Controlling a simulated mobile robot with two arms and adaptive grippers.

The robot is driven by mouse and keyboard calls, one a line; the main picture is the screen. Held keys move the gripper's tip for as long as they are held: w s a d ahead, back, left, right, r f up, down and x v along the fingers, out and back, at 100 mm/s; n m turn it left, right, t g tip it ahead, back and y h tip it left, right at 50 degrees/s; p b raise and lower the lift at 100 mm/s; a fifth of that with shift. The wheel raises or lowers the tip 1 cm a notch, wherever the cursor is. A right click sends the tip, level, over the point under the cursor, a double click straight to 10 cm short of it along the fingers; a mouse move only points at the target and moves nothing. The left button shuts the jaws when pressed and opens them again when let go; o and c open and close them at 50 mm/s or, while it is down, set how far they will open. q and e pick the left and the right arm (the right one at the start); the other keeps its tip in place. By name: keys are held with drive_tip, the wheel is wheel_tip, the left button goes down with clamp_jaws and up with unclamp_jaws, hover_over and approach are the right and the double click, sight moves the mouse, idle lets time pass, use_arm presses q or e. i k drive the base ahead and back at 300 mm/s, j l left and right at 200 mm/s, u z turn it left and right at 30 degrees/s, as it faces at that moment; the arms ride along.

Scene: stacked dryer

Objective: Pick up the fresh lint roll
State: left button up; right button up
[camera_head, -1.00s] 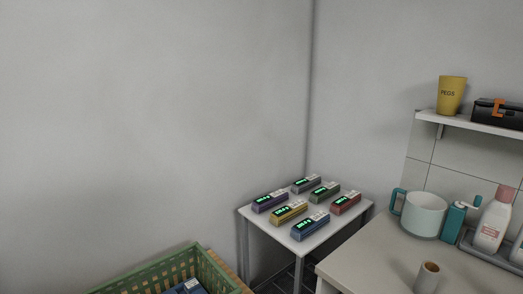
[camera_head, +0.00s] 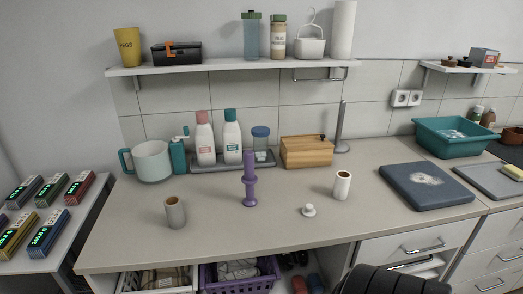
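Two short hollow rolls stand upright on the beige counter (camera_head: 300,225). The white roll (camera_head: 341,186) stands at the right of the middle and looks like the fresh lint roll. The greyer roll (camera_head: 175,213), with a brown core, stands near the front left. A purple handle-like holder (camera_head: 249,182) stands upright between them, and a small white knobbed piece (camera_head: 308,210) lies to its right. Neither gripper can be made out in the head view, and nothing touches the white roll.
Behind are a teal-handled pot (camera_head: 151,162), a tray with bottles (camera_head: 233,165), a wooden box (camera_head: 307,152) and a grey upright post (camera_head: 341,130). A blue-grey board (camera_head: 427,186) lies right. A wall shelf (camera_head: 230,68) hangs above. A dark rounded shape (camera_head: 388,281) is at the bottom edge.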

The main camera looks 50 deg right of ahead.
sight(341, 188)
drive_tip(key=z, duration=1.6)
